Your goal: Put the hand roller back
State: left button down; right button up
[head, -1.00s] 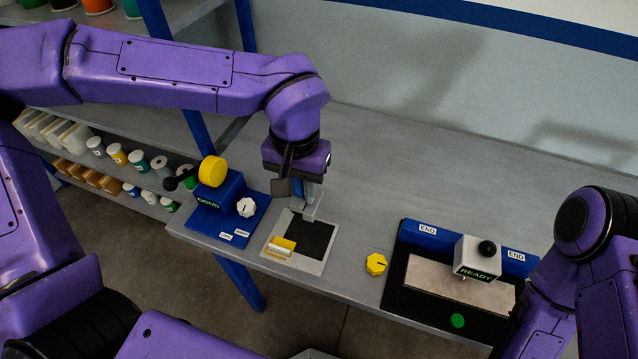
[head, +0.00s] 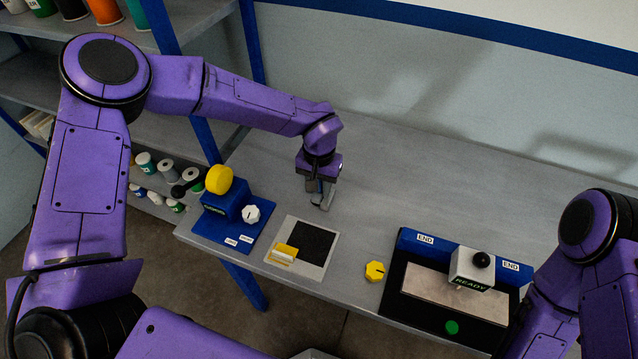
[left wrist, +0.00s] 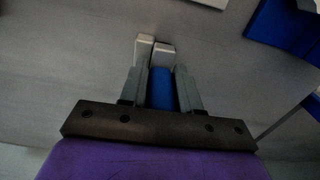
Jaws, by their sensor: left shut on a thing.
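My left gripper (head: 322,200) is above the bare bench, just behind a pale tray (head: 277,261) with a black pad (head: 313,240). In the left wrist view its fingers (left wrist: 161,88) are shut on a blue piece (left wrist: 161,92), which looks like the grip of the hand roller. Pale grey ends (left wrist: 163,56) show beyond the fingers; I cannot tell whether they belong to the roller or the fingertips. Most of the held thing is hidden by the gripper. A yellow and white piece (head: 284,252) lies at the tray's front left. My right gripper is not visible.
A blue device (head: 223,206) with a yellow wheel and white knob stands left of the tray. A yellow knob (head: 375,271) is right of it. A black and blue station (head: 391,298) marked READY is further right. The bench (head: 405,180) behind is clear.

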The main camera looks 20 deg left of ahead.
pick_arm(q)
jog(key=shift+f, duration=0.15)
jog(key=c, duration=0.8)
grip_release()
notch_tip(320, 180, up, 12)
jog(key=shift+r+b, duration=0.2)
jog(key=shift+b, duration=0.45)
